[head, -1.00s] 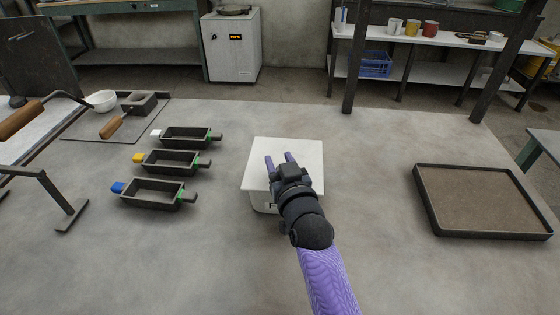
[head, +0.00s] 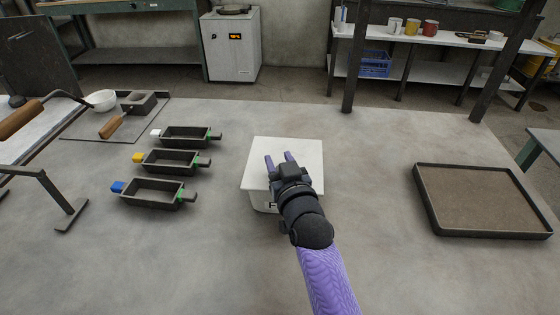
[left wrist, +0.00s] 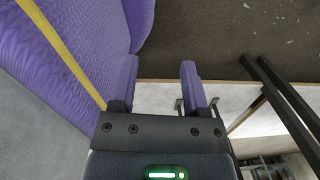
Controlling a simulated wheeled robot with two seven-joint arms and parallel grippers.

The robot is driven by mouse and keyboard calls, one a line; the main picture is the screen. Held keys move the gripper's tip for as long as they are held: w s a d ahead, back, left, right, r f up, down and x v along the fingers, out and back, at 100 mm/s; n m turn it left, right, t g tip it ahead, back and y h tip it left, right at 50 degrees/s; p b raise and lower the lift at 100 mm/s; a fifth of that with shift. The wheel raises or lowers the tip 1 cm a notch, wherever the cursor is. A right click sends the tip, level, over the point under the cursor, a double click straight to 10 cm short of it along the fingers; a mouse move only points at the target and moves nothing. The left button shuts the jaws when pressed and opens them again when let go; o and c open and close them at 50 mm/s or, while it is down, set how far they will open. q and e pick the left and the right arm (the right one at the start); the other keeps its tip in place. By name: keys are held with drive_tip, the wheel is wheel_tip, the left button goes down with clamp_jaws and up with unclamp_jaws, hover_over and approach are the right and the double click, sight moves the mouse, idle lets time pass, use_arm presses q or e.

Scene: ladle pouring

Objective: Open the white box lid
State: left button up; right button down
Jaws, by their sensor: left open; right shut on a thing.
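The white box (head: 262,203) stands on the grey table with its flat white lid (head: 305,150) on top, level. Dark lettering on its front is partly covered by my arm. My right gripper (head: 279,158) reaches over the lid from the front, its two purple fingers at the lid's middle. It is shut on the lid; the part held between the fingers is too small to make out. My left gripper (left wrist: 160,80) shows in the left wrist view, with its two purple fingers apart and nothing between them. It is not seen in the head view.
Several dark trays with coloured tabs, such as the blue-tabbed tray (head: 155,191), stand left of the box. A ladle (head: 30,116) lies at the far left near a white bowl (head: 102,100). A large shallow tray (head: 485,235) is at right. The table between is clear.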

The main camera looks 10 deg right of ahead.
sight(282, 159)
use_arm(q)
drive_tip(key=shift+a+r, duration=0.1)
drive_tip(key=shift+r, duration=0.05)
